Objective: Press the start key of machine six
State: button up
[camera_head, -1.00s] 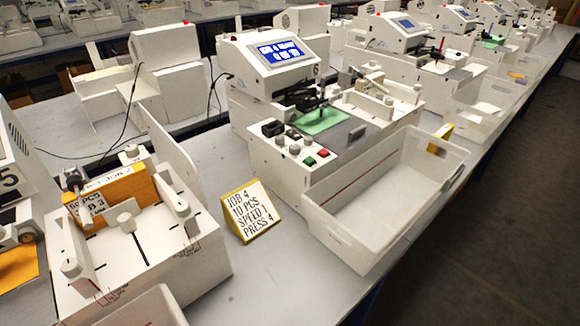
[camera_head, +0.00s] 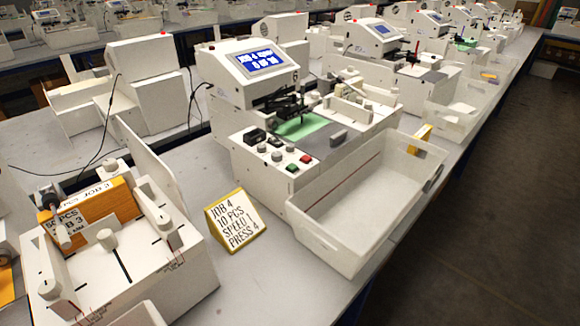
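A white plotter machine (camera_head: 225,128) stands in the middle of the head view. A dark mark that looks like a 6 is on its side, right of its lit blue display (camera_head: 262,62). The display shows "JOB 4" and smaller characters I cannot read for certain. Its front panel has a green key (camera_head: 292,169) and a red key (camera_head: 305,159) beside several grey knobs; no key label is legible. A green sheet (camera_head: 301,127) lies under the dark pen carriage. My gripper is not in view.
A yellow-edged card (camera_head: 234,222) reading "JOB 4, 10 PCS, SPEED 1, PRESS 4" stands before the machine. An empty white bin (camera_head: 350,235) sits right of the card. A feeder unit with a yellow-orange stack (camera_head: 100,206) is at left. More machines line the bench; the floor at right is clear.

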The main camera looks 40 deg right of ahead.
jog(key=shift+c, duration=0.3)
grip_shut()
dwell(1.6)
